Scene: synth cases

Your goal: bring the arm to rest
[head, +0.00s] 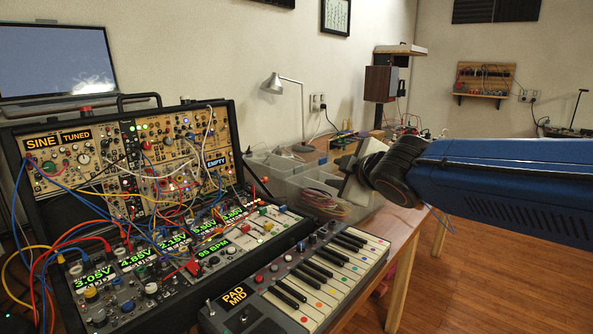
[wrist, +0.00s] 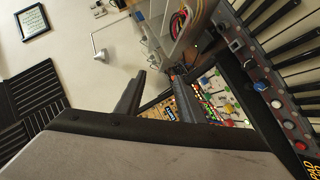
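My blue arm (head: 500,185) reaches in from the right in the head view, held above the right side of the bench. Its end, a pale block with dark parts, hangs above the far end of the keyboard (head: 335,268). In the wrist view my gripper (wrist: 160,82) shows two dark fingers spread apart, with nothing seen between them but the background. The modular synth (head: 130,150) stands on the bench left of the arm, its panels labelled SINE, TUNED and EMPTY. In the wrist view its panel (wrist: 188,108) lies beyond the fingers.
Coiled cables (head: 323,203) lie near clear bins (head: 285,170) behind the keyboard. A desk lamp (head: 285,88) and a speaker (head: 380,84) stand further back. Loose patch cables arch out from the synth's front. The wooden floor (head: 500,285) at right is clear.

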